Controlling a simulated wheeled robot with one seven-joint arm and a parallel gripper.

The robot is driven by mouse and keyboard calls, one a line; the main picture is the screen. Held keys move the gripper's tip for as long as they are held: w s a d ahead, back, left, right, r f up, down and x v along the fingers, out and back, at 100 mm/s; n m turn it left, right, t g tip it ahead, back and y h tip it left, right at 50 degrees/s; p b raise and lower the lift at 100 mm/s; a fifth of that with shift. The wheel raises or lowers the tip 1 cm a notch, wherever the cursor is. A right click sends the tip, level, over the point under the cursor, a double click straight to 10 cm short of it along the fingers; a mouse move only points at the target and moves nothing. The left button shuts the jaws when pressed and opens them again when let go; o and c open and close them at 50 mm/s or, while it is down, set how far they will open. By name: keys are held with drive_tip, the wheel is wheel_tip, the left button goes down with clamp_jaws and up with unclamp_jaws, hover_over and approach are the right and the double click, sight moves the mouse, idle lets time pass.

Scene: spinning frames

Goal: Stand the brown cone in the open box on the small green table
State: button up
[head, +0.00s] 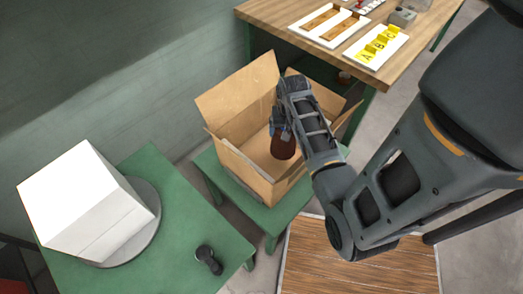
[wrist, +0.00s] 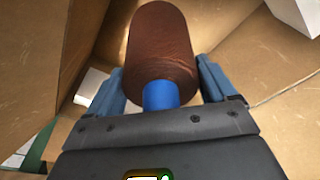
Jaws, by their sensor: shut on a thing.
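The brown cone (head: 283,146) hangs from my gripper (head: 281,124) over the open cardboard box (head: 240,172). In the wrist view the brown cone (wrist: 162,48) sits ahead of my gripper (wrist: 160,92), whose blue fingers flank a blue end joined to the cone. My gripper is shut on the cone. The box stands on the small green table (head: 270,215) with its flaps spread. The box walls surround the cone in the wrist view. I cannot tell whether the cone touches the box floor.
A larger green table (head: 185,240) at the left carries a white block (head: 85,205) and a small black object (head: 208,258). A wooden bench (head: 270,15) behind holds white trays and yellow lettered cards (head: 380,43). The raised box flaps stand close around my wrist.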

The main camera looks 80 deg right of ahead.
drive_tip(key=w+a+f, duration=0.3)
drive_tip(key=w+f, duration=0.4)
drive_tip(key=f, duration=0.1)
drive_tip(key=shift+a+f, duration=0.25)
drive_tip(key=shift+f, duration=0.15)
drive_tip(key=o, duration=1.8)
drive_tip(key=shift+s, duration=0.1)
drive_tip(key=shift+o, duration=0.2)
wheel_tip(320, 180, up, 12)
drive_tip(key=a+p, duration=0.1)
drive_tip(key=a, duration=0.1)
drive_tip(key=shift+s, duration=0.2)
